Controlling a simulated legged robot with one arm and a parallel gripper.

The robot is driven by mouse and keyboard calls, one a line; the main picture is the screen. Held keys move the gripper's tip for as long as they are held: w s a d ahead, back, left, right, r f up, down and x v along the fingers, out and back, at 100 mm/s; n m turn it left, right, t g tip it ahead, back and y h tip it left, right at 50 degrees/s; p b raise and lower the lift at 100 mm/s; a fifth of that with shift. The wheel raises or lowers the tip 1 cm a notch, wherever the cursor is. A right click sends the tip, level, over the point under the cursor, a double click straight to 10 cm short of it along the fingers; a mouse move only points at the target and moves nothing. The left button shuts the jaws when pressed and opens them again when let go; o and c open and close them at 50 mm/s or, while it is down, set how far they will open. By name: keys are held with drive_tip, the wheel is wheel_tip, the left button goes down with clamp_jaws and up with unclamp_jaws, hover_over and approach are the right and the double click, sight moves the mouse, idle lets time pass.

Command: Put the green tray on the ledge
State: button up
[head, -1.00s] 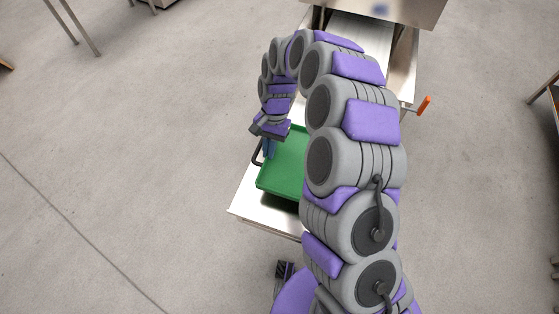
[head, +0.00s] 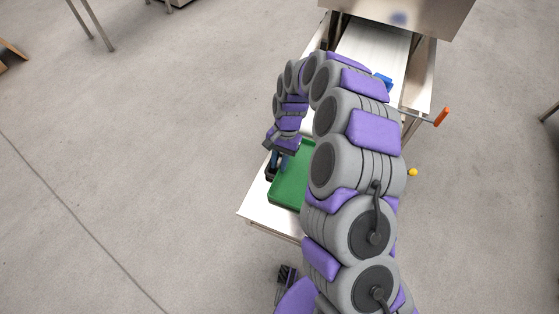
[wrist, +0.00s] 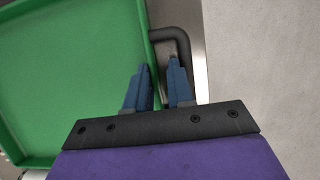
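The green tray (head: 290,190) is shallow with a raised rim. It lies on a pale metal surface (head: 256,210) at the near end of a machine, and my arm hides its right part. In the wrist view the tray (wrist: 70,70) fills the left side. My gripper (head: 275,163) is at the tray's left edge. In the wrist view, its two blue fingers (wrist: 160,80) are apart, with a visible gap. A dark bent bar (wrist: 172,34) beside the tray's rim runs close to the right fingertip. I cannot tell which surface is the ledge.
The machine's white belt (head: 372,45) extends behind, below a metal panel (head: 400,18). An orange-handled lever (head: 442,117) sticks out to the right. A blue item (head: 383,80) and a yellow knob (head: 413,172) show past my arm. The floor (head: 130,150) on the left is clear.

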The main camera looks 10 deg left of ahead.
drive_tip(key=shift+o, duration=0.6)
drive_tip(key=shift+s+d, duration=0.1)
drive_tip(key=shift+d, duration=0.75)
drive_tip(key=shift+a+r, duration=0.15)
drive_tip(key=shift+r, duration=0.15)
drive_tip(key=r, duration=0.1)
drive_tip(key=w+r, duration=0.1)
drive_tip(key=w+r+p, duration=0.1)
drive_tip(key=shift+a+r, duration=0.35)
drive_tip(key=shift+a, duration=0.05)
drive_tip(key=s+d+r+n, duration=0.1)
drive_tip(key=d+r, duration=0.1)
drive_tip(key=r, duration=0.4)
drive_tip(key=s+d+r+p, duration=0.1)
drive_tip(key=d+r, duration=0.2)
drive_tip(key=r, duration=0.2)
drive_tip(key=s+d+r+n, duration=0.1)
drive_tip(key=d+r, duration=0.1)
drive_tip(key=r, duration=0.4)
drive_tip(key=s+d+r+t, duration=0.1)
drive_tip(key=s+d+r, duration=0.2)
drive_tip(key=s+d, duration=0.7)
drive_tip(key=s+d+r+t, duration=0.1)
drive_tip(key=s+d+r, duration=0.2)
drive_tip(key=s+d, duration=0.7)
drive_tip(key=s, duration=0.5)
drive_tip(key=shift+s+t, duration=0.2)
drive_tip(key=shift+t, duration=0.1)
